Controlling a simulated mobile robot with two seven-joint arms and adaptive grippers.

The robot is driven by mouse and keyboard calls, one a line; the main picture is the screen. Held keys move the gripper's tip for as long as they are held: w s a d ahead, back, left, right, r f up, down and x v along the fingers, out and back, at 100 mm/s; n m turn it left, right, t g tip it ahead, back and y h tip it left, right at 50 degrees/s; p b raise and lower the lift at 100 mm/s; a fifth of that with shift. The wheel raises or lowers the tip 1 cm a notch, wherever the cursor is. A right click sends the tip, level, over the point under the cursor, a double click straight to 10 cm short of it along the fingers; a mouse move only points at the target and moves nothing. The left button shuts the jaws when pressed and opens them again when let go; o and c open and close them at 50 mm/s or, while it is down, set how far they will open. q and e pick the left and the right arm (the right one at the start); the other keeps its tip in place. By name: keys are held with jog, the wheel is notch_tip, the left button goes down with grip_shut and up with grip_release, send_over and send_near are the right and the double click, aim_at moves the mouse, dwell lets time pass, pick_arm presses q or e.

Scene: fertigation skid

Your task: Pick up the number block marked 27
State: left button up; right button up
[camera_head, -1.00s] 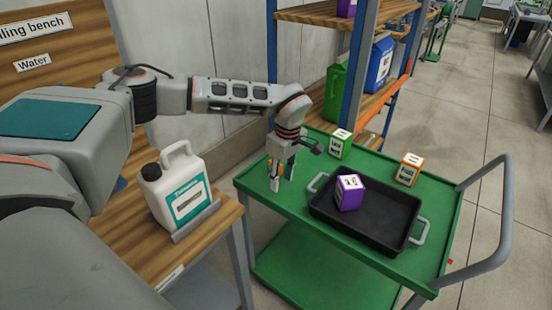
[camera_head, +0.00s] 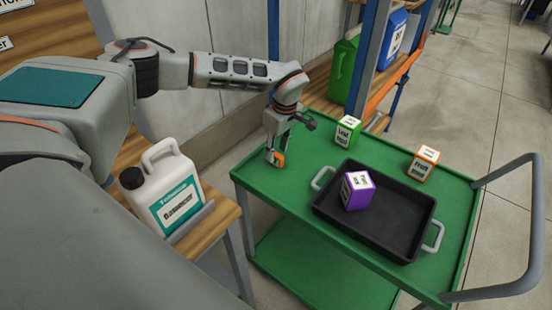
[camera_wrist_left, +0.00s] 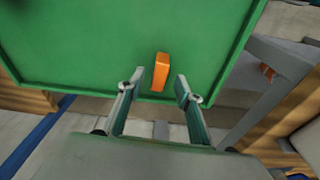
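A small orange block (camera_head: 277,159) stands on the green cart top near its left rim. In the left wrist view the orange block (camera_wrist_left: 161,72) is between my open fingers, slightly beyond their tips. No number on it can be read, so I cannot tell whether it is marked 27. My left gripper (camera_head: 277,148) points down over it in the head view; its two fingers also show apart in the left wrist view (camera_wrist_left: 160,88). I see no grip on the block. My right gripper is not in view.
On the green cart (camera_head: 300,240), a black tray (camera_head: 395,225) holds a purple-sided cube (camera_head: 357,190). A green-sided cube (camera_head: 347,131) and an orange-sided cube (camera_head: 424,164) stand behind it. A white canister (camera_head: 163,190) stands on the wooden bench at left.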

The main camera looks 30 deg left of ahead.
aim_at(276, 154)
pick_arm(q)
jog(key=f, duration=0.3)
jog(key=shift+w+a+f, duration=0.1)
jog(key=shift+a, duration=0.1)
grip_shut()
